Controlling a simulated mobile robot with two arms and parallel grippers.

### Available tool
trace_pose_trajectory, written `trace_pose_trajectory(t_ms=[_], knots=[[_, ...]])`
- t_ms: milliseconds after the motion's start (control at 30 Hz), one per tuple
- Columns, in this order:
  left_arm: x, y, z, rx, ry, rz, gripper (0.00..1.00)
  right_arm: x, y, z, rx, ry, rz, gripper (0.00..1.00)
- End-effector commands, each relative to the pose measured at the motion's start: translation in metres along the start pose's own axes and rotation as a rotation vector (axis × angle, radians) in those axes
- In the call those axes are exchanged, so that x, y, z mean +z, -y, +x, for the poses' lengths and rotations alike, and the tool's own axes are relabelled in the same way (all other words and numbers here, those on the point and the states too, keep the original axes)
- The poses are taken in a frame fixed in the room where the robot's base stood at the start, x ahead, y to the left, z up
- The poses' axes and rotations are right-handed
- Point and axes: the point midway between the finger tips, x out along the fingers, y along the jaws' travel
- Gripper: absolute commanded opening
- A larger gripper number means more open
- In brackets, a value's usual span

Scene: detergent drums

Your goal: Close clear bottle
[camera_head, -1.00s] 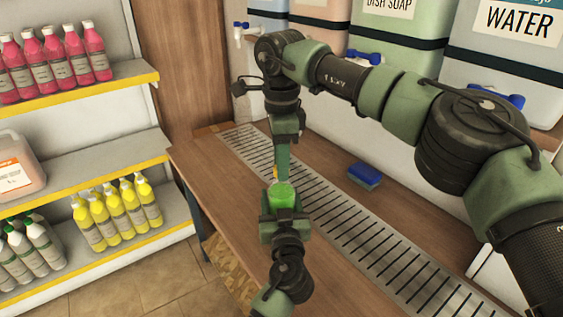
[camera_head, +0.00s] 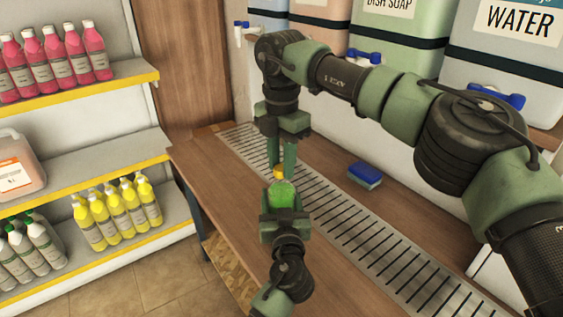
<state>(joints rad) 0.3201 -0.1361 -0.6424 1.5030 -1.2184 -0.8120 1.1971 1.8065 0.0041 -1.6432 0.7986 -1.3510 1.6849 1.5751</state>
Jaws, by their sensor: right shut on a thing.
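The clear bottle (camera_head: 281,194) holds bright green liquid and stands roughly upright in my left gripper (camera_head: 283,212), which is shut on it at the bottom centre of the head view. My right gripper (camera_head: 281,172) points down from above the bottle. Its two green fingers are shut on a small yellow cap (camera_head: 279,173). The cap is at the top of the bottle. I cannot tell whether it touches the bottle's neck. The bottle's lower part is hidden by my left gripper.
A wooden counter (camera_head: 215,190) with a slotted metal drain (camera_head: 345,228) lies below. A blue sponge (camera_head: 365,175) lies right of the drain. Large drums with taps (camera_head: 497,97) line the back. Shelves (camera_head: 105,178) with pink, yellow and white bottles stand at left.

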Motion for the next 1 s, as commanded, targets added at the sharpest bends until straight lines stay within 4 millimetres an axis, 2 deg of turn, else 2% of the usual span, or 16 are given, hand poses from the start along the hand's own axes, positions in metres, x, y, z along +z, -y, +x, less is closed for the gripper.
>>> trace_pose_trajectory(t_ms=[100, 267, 300, 367, 667, 1000], knots=[[0.0, 0.0, 0.0, 0.0, 0.0, 0.001, 0.0, 0.001, 0.0, 0.0, 0.001, 0.001, 0.218, 0.0], [0.0, 0.0, 0.0, 0.0, 0.0, 0.001, 0.0, 0.001, 0.0, 0.0, 0.002, 0.001, 0.23, 0.0], [0.0, 0.0, 0.0, 0.0, 0.0, 0.001, 0.0, 0.001, 0.0, 0.0, 0.002, 0.001, 0.229, 0.37], [0.0, 0.0, 0.0, 0.0, 0.0, 0.001, 0.0, 0.001, 0.0, 0.0, 0.001, 0.001, 0.229, 0.51], [0.0, 0.0, 0.0, 0.0, 0.0, 0.0, 0.0, 0.001, 0.0, -0.001, 0.001, 0.001, 0.227, 0.51], [0.0, 0.0, 0.0, 0.0, 0.0, 0.0, 0.0, 0.0, -0.001, -0.04, 0.002, 0.001, 0.227, 0.51]])
